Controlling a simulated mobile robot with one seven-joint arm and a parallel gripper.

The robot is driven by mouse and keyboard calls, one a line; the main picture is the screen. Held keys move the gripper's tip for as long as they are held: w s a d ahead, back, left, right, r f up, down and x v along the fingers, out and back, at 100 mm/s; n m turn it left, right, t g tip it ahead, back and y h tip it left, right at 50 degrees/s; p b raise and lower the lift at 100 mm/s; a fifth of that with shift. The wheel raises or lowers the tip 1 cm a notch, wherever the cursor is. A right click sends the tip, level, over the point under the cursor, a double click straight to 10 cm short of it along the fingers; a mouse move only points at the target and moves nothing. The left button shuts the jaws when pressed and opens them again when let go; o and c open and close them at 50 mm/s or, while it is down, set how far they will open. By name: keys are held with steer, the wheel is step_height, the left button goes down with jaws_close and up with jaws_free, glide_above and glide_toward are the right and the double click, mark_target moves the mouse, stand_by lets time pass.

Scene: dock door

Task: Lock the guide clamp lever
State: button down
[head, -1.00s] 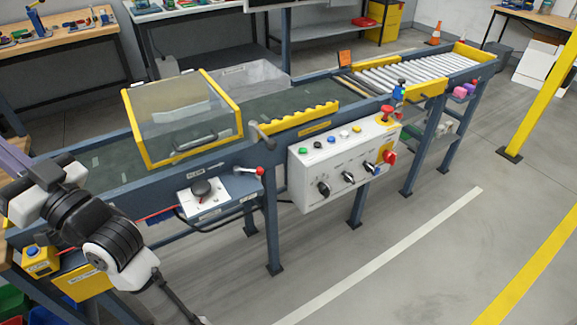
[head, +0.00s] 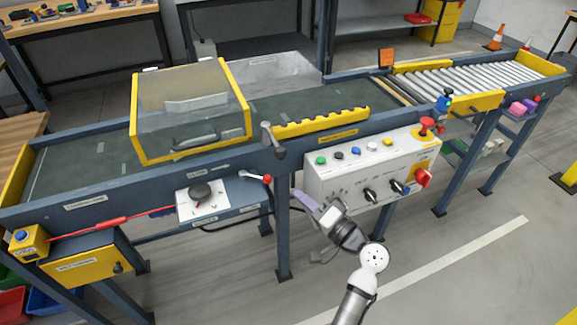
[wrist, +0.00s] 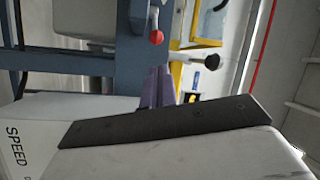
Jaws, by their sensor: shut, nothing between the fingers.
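A grey lever (head: 271,138) stands at the conveyor's front rail, at the left end of the yellow scalloped guide (head: 320,120); it looks like the guide clamp lever. In the wrist view a metal lever with a black knob (wrist: 211,62) is probably the same one. Below it in the head view is a short lever with a red ball (head: 267,178), also in the wrist view (wrist: 156,37). My gripper (head: 298,195) has purple fingers, shut and empty, right of and below the red ball, left of the control box. The fingers also show in the wrist view (wrist: 158,72), apart from both levers.
The white control box (head: 365,170) with knobs and a red button is close right of my gripper. A dial plate (head: 203,200) sits left of the red-ball lever. A clear yellow-framed cover (head: 190,110) stands on the belt. The floor in front is free.

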mark_target(255, 177)
steer(key=shift+s+d+f, duration=0.25)
steer(key=shift+s+d, duration=0.1)
steer(key=shift+d, duration=0.25)
steer(key=p+x, duration=0.2)
steer(key=x, duration=0.8)
steer(key=shift+m, duration=0.3)
steer(key=shift+s+t+h+p, duration=0.3)
steer(key=shift+t+h, duration=0.1)
steer(key=shift+h, duration=0.2)
